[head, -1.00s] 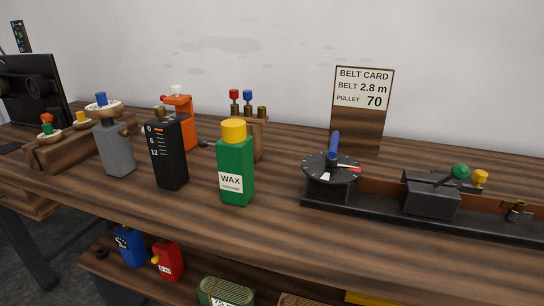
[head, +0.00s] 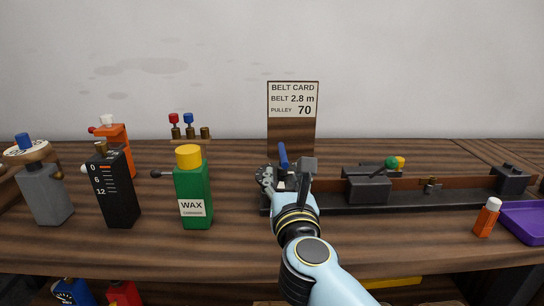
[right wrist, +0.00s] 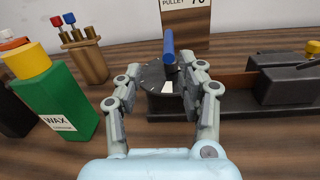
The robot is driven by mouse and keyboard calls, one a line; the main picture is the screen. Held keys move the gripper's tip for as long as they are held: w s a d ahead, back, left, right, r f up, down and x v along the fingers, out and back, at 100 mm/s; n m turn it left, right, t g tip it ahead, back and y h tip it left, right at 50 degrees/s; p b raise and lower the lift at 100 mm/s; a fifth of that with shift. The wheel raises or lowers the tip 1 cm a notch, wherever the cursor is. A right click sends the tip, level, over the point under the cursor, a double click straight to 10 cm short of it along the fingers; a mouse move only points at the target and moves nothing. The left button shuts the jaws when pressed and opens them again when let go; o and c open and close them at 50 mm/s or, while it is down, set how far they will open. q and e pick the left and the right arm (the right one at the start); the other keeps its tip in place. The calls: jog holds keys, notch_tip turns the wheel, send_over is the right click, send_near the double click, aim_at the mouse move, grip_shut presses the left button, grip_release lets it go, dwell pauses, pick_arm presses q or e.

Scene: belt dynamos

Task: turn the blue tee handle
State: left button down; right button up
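The blue tee handle (head: 282,155) stands up from a dark round dial at the left end of a long black base. In the right wrist view the handle (right wrist: 169,46) shows as a blue bar above the dial (right wrist: 155,78), which has a white mark. My right gripper (head: 289,174) is at the dial and covers much of it in the head view. In the right wrist view its two fingers (right wrist: 161,70) are spread, with the handle between and just beyond their tips. I cannot tell whether they touch it. My left gripper is not in view.
The green wax bottle (head: 193,190) and a black gauge box (head: 115,188) stand left of the dial. The belt card (head: 292,110) stands behind it. A dark block with a green knob (head: 391,162) sits right on the base. An orange bottle (head: 486,218) and purple tray (head: 524,222) are far right.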

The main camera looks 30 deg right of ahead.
aim_at(283, 152)
jog(key=shift+d+f+m+g+h, duration=0.3)
jog(key=shift+d+m+g, duration=0.1)
jog(key=shift+m, duration=0.3)
jog(key=shift+w+d, duration=0.15)
jog(key=shift+w, duration=0.2)
jog(key=p+x, duration=0.1)
jog(key=x, duration=0.9)
jog(key=shift+s, duration=0.1)
grip_shut()
